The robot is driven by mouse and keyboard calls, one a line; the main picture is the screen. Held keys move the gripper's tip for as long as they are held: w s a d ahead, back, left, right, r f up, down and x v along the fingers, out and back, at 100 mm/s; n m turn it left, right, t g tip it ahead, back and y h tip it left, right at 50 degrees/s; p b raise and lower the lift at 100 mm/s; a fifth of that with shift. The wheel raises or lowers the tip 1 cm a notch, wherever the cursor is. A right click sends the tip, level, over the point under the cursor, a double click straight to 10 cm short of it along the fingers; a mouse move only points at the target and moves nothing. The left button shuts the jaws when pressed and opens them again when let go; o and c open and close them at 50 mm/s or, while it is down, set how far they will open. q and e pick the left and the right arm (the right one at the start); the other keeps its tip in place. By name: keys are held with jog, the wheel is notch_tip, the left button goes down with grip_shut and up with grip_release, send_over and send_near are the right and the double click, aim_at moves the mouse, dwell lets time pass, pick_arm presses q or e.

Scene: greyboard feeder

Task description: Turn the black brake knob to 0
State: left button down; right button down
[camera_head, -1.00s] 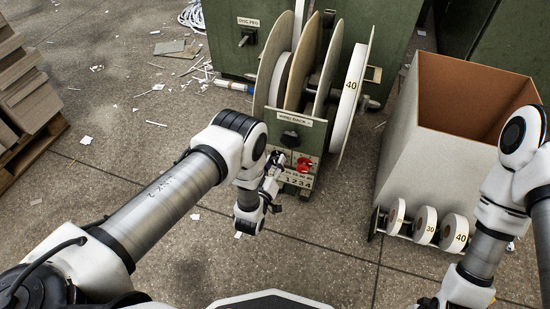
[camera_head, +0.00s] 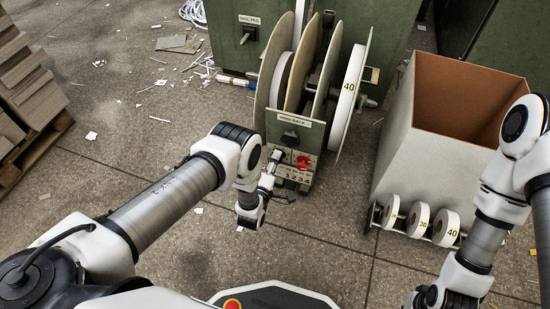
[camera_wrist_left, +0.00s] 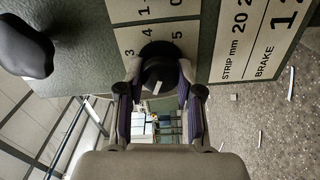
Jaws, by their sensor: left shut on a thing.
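The black brake knob (camera_wrist_left: 158,58) with a white pointer mark sits on a cream number plate (camera_wrist_left: 176,12) in the left wrist view. My left gripper (camera_wrist_left: 160,78) is shut on this knob, one finger on each side. In the head view my left gripper (camera_head: 275,159) is at the front panel of the green machine (camera_head: 297,174), just left of a red knob (camera_head: 303,162). The brake knob is hidden there. My right gripper is out of view.
Another black knob (camera_wrist_left: 25,46) is close by in the wrist view. A "WIND BACK" switch (camera_head: 290,137) is above the red knob. Large discs (camera_head: 348,85) rise over the machine. A big open box (camera_head: 430,140) stands right.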

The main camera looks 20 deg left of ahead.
pick_arm(q)
jog(key=n+p, duration=0.1)
jog(key=n, duration=0.4)
jog(key=shift+n, duration=0.3)
jog(key=n+p, duration=0.1)
jog(key=n, duration=0.4)
jog(key=shift+f+n, duration=0.1)
jog(key=shift+n, duration=0.3)
jog(key=c, duration=0.7)
grip_release()
jog(key=shift+c, duration=0.2)
jog(key=shift+p, duration=0.3)
jog(key=s, duration=1.2)
jog(key=shift+a, duration=0.15)
